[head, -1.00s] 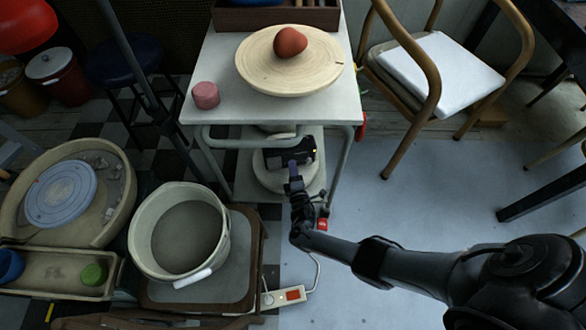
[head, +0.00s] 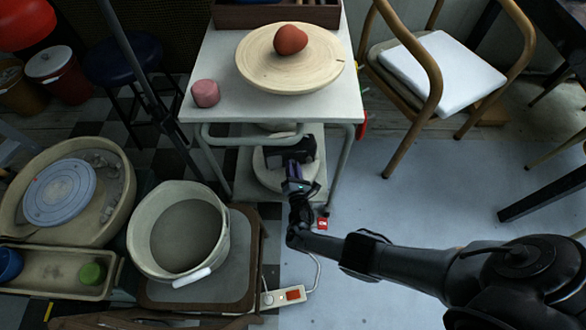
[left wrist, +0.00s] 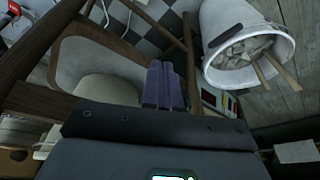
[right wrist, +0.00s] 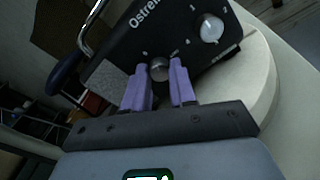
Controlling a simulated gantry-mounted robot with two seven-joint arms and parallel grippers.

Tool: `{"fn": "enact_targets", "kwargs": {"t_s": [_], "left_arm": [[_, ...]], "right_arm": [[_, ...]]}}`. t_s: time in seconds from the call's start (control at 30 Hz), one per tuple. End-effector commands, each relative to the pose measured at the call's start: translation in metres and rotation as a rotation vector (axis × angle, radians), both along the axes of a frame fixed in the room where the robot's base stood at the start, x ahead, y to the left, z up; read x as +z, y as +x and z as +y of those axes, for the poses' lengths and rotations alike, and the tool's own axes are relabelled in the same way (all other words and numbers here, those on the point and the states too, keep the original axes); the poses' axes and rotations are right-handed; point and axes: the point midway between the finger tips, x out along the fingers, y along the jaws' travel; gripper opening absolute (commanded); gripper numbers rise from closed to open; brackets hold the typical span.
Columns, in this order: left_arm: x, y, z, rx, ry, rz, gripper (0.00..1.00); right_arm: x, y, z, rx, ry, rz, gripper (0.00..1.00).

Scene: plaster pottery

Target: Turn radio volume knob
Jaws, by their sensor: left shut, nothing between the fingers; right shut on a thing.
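The radio (right wrist: 150,40) is a dark box with white lettering and dial marks on its front. It stands on a round pale disc under the table, and in the head view (head: 290,150) it is partly hidden by my right gripper. A small grey metallic knob (right wrist: 159,68) sits between the purple fingers of my right gripper (right wrist: 162,78), which is shut on it. A larger white knob (right wrist: 211,28) is up and to its right, untouched. My left gripper (left wrist: 163,70) is shut and empty in the left wrist view; it is not in the head view.
The table's legs and bar frame the radio. Its top (head: 215,60) holds a round board (head: 255,70) with a red lump and a pink cylinder (head: 205,93). A bucket (head: 140,240) stands at left; a power strip (head: 283,297) lies in front. A chair (head: 430,75) stands right.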

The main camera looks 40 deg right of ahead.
Motion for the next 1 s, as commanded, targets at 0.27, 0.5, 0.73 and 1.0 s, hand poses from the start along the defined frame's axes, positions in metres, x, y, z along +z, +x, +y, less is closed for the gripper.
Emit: {"fn": "enact_targets", "kwargs": {"t_s": [0.27,0.5,0.73,1.0], "left_arm": [[-0.0033,-0.0001,0.0007,-0.002,0.003,0.001,0.00],[-0.0042,0.0000,0.0000,0.000,0.000,0.000,0.00],[-0.0040,0.0001,-0.0022,0.006,-0.009,0.000,0.00],[-0.0040,0.0001,-0.0024,0.007,-0.011,0.001,0.00]], "right_arm": [[-0.0003,0.0000,0.0002,-0.001,-0.157,0.086,0.00],[0.0002,0.0004,0.0004,-0.001,-0.228,0.124,0.00],[0.0005,0.0005,0.0003,-0.001,-0.247,0.135,0.00],[0.0005,0.0004,0.0003,0.000,-0.247,0.134,0.00]]}}
